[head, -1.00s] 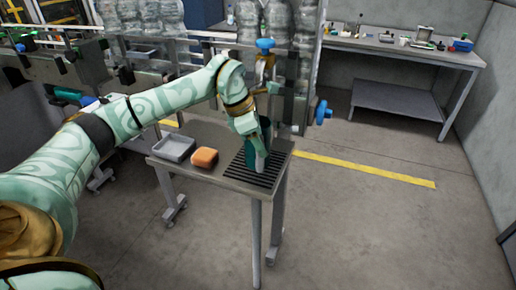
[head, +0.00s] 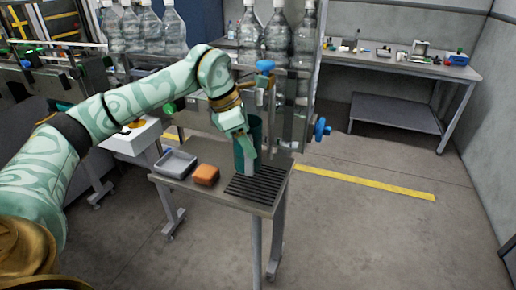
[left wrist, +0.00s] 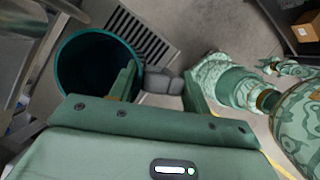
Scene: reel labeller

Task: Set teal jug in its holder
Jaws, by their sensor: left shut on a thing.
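The teal jug (head: 254,132) stands upright near the back edge of the black slatted grate (head: 262,184) on the small table. My left gripper (head: 248,160) is shut on the jug at its near side. In the left wrist view the jug's open round mouth (left wrist: 92,65) shows at upper left, beside one finger. A grey piece (left wrist: 160,82) sits between the fingers; I cannot tell if it is the jug's handle. The jug's base is partly hidden, so I cannot tell if it touches the table. No holder is clearly recognisable.
An orange block (head: 206,175) and a grey tray (head: 176,163) lie left of the grate. Behind the table stand a frame with blue knobs (head: 321,129) and several clear bottles (head: 277,40). A workbench (head: 400,60) stands at the back right. The floor at right is clear.

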